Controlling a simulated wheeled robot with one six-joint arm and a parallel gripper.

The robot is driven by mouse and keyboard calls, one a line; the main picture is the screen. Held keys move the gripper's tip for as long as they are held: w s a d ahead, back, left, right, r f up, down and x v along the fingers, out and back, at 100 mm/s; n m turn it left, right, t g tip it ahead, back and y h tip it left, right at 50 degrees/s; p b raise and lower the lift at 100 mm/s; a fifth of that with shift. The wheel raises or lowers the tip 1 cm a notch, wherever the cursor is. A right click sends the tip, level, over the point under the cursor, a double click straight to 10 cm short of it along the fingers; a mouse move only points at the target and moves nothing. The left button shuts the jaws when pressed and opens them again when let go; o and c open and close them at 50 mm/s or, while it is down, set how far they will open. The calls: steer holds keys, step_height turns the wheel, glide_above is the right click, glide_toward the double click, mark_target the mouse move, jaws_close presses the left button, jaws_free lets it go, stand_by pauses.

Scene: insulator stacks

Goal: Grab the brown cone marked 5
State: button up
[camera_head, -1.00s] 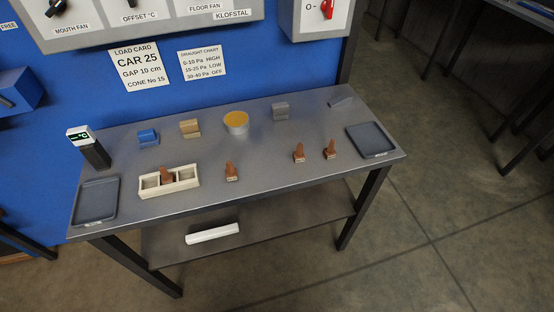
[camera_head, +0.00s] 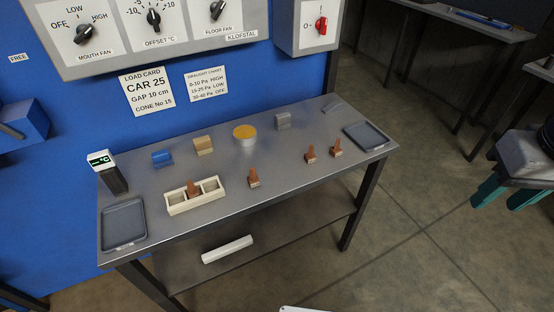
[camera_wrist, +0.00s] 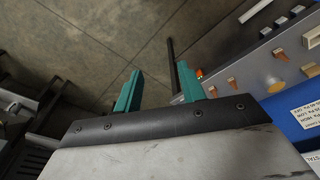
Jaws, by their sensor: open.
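Several small brown cones on square bases stand on the grey metal table (camera_head: 290,180). One cone (camera_head: 192,188) stands in the white compartment tray, one (camera_head: 254,177) stands alone just right of it, and two, a left cone (camera_head: 310,153) and a right cone (camera_head: 336,148), stand close together further right. Their marks are too small to read, so I cannot tell which is 5. My gripper (camera_head: 497,205) is at the right edge, off the table and apart from the cones. In the wrist view my gripper (camera_wrist: 158,82) shows two teal fingers spread apart with nothing between them.
The white compartment tray (camera_head: 180,208) sits front left. Dark trays lie at the left end (camera_head: 124,222) and right end (camera_head: 367,136). A blue block (camera_head: 162,158), tan block (camera_head: 204,145), orange-topped tin (camera_head: 245,134) and grey block (camera_head: 283,120) line the back.

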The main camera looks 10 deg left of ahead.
mark_target(313, 147)
steer(key=w+a+f+n+t, duration=0.25)
steer(key=w+f, duration=0.25)
steer(key=w, duration=0.7)
steer(key=w+a+f+n+t, duration=0.25)
steer(key=w+f, duration=0.25)
steer(key=w, duration=0.8)
steer(key=w+a+f+n+y, duration=0.1)
steer(key=a+f+y, duration=0.2)
steer(key=a, duration=0.2)
steer(key=w+a+f+n+t+y, duration=0.1)
steer(key=a+f+y, duration=0.2)
steer(key=a, duration=0.3)
steer(key=w+a+f+n+y, duration=0.1)
steer(key=w+a+f+y, duration=0.1)
steer(key=a+f, duration=0.3)
steer(key=shift+a+n+t+y, duration=0.4)
steer(key=shift+a, duration=0.05)
steer(key=shift+w+a+f, duration=0.1)
steer(key=shift+a+f, duration=0.1)
steer(key=shift+a, duration=0.1)
steer(key=x, duration=0.7)
steer(key=shift+w+a, duration=0.1)
steer(key=shift+a, duration=0.05)
jaws_close()
